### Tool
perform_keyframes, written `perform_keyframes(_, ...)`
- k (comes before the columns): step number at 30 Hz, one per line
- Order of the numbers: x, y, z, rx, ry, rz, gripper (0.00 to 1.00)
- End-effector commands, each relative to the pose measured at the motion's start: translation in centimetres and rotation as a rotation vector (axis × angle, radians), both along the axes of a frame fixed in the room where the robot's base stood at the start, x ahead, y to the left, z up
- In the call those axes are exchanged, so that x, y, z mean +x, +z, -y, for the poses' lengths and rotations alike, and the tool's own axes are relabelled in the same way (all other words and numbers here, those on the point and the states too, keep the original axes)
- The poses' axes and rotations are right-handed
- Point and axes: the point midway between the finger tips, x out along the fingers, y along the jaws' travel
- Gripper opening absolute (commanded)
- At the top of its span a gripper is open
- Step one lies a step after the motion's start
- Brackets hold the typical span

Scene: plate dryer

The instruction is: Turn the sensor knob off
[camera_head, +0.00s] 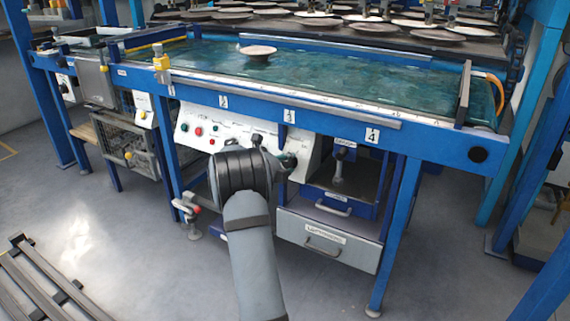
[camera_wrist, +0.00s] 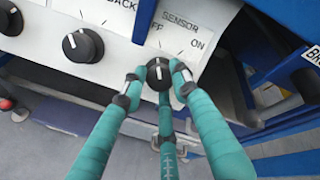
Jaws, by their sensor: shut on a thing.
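The sensor knob (camera_wrist: 158,73) is a round black knob with a white pointer line, on a white panel under the word SENSOR. ON is printed at its upper right; the other label is partly cut off and ends in "FF". The pointer stands about straight up in the wrist view, nearer that label than ON. My gripper (camera_wrist: 157,80) has teal fingers and is shut on the knob, one fingertip on each side and a third finger below. In the head view my gripper (camera_head: 287,161) is at the right part of the control panel; my arm hides the knob there.
Another black knob (camera_wrist: 83,45) sits to the left on the same panel (camera_wrist: 110,62). A blue frame post (camera_wrist: 144,20) stands close by the panel. Red and green buttons (camera_head: 198,131) are farther left.

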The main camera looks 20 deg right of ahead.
Motion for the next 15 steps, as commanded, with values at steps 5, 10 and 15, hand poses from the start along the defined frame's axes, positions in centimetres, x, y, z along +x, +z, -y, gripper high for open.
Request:
perform_keyframes(5, 0.35, 0.8, -0.09, -0.016, 0.011, 0.007, 0.03)
perform_keyframes(10, 0.38, 0.8, -0.14, -0.016, 0.011, 0.007, 0.03)
perform_keyframes(15, 0.37, 0.75, -0.17, -0.015, 0.011, 0.007, 0.37)
